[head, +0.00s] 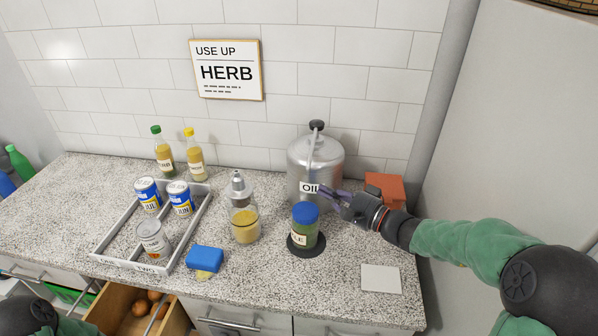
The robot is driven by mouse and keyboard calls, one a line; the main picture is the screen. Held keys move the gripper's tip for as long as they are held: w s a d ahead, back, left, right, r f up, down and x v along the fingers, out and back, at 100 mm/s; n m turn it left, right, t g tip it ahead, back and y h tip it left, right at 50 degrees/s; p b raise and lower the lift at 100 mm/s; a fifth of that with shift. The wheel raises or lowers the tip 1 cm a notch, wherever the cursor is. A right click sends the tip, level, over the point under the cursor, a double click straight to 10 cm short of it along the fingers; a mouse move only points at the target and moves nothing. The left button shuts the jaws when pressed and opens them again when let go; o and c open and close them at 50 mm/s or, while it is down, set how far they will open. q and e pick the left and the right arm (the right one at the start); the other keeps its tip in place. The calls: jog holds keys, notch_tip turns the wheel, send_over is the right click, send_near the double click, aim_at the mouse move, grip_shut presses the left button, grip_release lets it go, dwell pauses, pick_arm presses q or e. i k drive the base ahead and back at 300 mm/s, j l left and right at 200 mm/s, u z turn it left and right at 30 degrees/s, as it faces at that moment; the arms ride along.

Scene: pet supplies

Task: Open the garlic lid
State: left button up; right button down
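No label reading garlic is legible. A jar with a blue lid (305,212) stands on a round black mat (306,250); its label shows only "LE". A glass jar of yellow contents (245,222) with a silver top stands to its left. A large steel canister (316,165) marked "OIL" has a black knob on top. My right gripper (324,195) reaches in from the right, fingers apart and empty, in front of the canister and just above and right of the blue lid. Contact with either cannot be told. My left gripper is out of view.
A grey tray (103,250) holds several cans. A blue block (205,258) lies near the counter's front edge. Two bottles (178,158) stand at the wall. A red-orange block (385,187) and a pale square (380,278) are at right. An open drawer (117,306) holds round brown items.

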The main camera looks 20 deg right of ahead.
aim_at(391, 186)
jog(key=k+j, duration=0.75)
jog(key=k, duration=0.1)
